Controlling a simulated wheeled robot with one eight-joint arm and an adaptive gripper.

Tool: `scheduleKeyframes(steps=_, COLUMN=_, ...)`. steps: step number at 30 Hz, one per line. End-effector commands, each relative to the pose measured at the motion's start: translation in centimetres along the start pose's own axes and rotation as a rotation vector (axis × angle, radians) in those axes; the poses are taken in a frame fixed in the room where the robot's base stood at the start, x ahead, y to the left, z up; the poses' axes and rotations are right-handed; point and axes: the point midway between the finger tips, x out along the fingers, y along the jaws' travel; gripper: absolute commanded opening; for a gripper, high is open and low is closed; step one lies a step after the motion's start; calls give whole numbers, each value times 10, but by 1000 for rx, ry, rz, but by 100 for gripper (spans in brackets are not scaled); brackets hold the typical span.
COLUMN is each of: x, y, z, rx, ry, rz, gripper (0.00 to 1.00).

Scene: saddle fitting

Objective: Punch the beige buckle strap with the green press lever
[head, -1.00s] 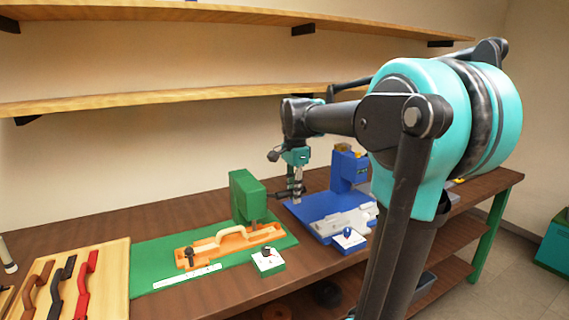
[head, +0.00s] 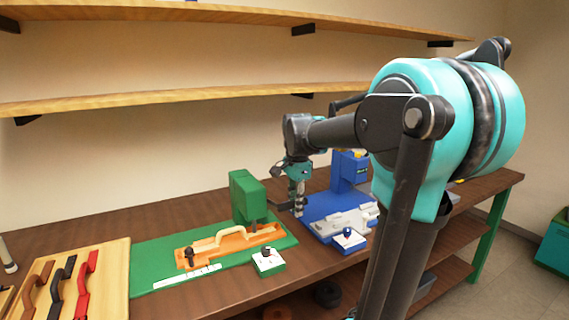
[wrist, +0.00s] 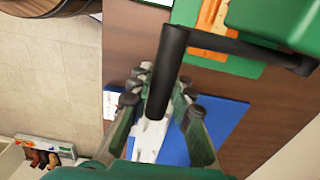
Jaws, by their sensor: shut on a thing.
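The green press (head: 247,197) stands on a green base toward the middle of the bench. The beige buckle strap (head: 222,238) lies in the orange fixture (head: 240,243) on that base, with its right end under the press. The press's black lever (wrist: 168,75) runs out from the green press body in the wrist view. My gripper (wrist: 157,98) is shut on the lever's end. In the head view my gripper (head: 298,206) is right of the green press, with fingers pointing down. The punch contact on the strap is hidden.
A blue press (head: 350,172) with a grey fixture stands close right of my gripper. A green-based switch box (head: 268,261) sits in front of the strap. A wooden board (head: 112,268) with brown, black and red straps is at left. Shelves hang above.

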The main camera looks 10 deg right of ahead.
Motion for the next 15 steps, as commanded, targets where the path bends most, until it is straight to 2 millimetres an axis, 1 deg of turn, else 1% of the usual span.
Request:
scheduleKeyframes(steps=1, x=3, y=3, z=0, rx=1, ry=0, rz=6, gripper=3)
scheduleKeyframes(steps=8, x=8, y=4, z=0, rx=1, ry=-1, rz=6, gripper=3)
scheduleKeyframes(steps=15, x=22, y=5, z=0, rx=1, ry=0, rz=6, gripper=3)
